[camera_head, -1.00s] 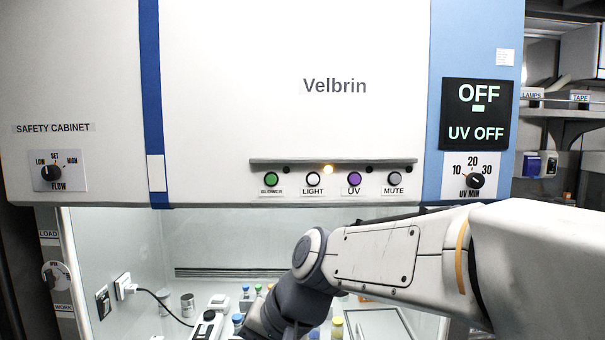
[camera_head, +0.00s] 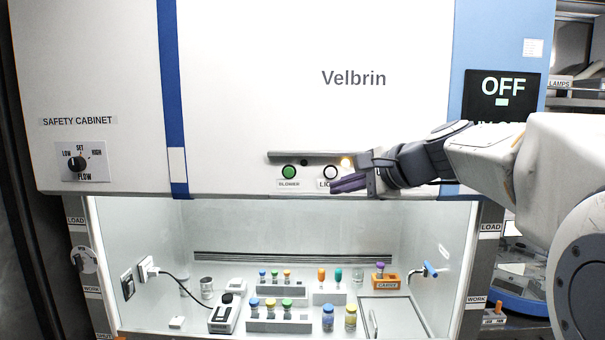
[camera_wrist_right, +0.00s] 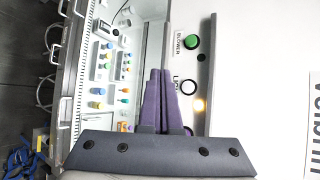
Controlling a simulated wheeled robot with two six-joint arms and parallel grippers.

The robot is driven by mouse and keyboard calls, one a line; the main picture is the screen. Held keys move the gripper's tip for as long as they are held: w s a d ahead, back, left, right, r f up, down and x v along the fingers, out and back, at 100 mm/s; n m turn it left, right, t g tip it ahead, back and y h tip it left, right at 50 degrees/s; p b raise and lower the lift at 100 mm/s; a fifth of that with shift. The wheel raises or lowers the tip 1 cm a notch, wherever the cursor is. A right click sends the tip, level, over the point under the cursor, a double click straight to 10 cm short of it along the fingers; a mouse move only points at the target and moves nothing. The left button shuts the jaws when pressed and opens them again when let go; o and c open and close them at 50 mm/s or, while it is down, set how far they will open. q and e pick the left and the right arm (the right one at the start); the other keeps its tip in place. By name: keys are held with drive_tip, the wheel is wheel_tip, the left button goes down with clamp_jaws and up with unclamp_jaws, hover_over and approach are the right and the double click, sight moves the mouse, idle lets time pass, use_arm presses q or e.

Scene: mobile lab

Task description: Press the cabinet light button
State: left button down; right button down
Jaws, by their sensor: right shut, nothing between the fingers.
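The white LIGHT button (camera_head: 330,172) sits on the cabinet's front panel, right of the green BLOWER button (camera_head: 289,172). Its label is partly hidden by my right gripper (camera_head: 334,188). The gripper is shut and empty, its purple fingers pointing left just below the button. An amber lamp (camera_head: 347,162) glows above and right of the button. My left gripper is not in view.
A ledge (camera_head: 300,154) runs above the buttons. The UV and MUTE buttons are hidden behind my right arm. Below, the open cabinet holds vial racks (camera_head: 280,325), an orange rack (camera_head: 386,285) and a device (camera_head: 225,314). The panel left of BLOWER is clear.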

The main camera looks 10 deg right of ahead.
drive_tip(key=shift+w, duration=0.1)
drive_tip(key=p, duration=0.3)
approach(331, 173)
drive_tip(key=shift+w+a+f, duration=1.85)
drive_tip(key=shift+w+f, duration=0.1)
drive_tip(key=shift+w, duration=0.05)
drive_tip(key=shift+w+d, duration=0.15)
drive_tip(key=shift+w, duration=0.25)
drive_tip(key=shift+w+d+p, duration=0.15)
drive_tip(key=shift+w+p, duration=0.3)
idle(0.9)
drive_tip(key=shift+s+f+b, duration=0.1)
drive_tip(key=shift+s+b, duration=0.3)
drive_tip(key=shift+s, duration=0.05)
drive_tip(key=shift+s+a, duration=0.3)
drive_tip(key=shift+s, duration=0.1)
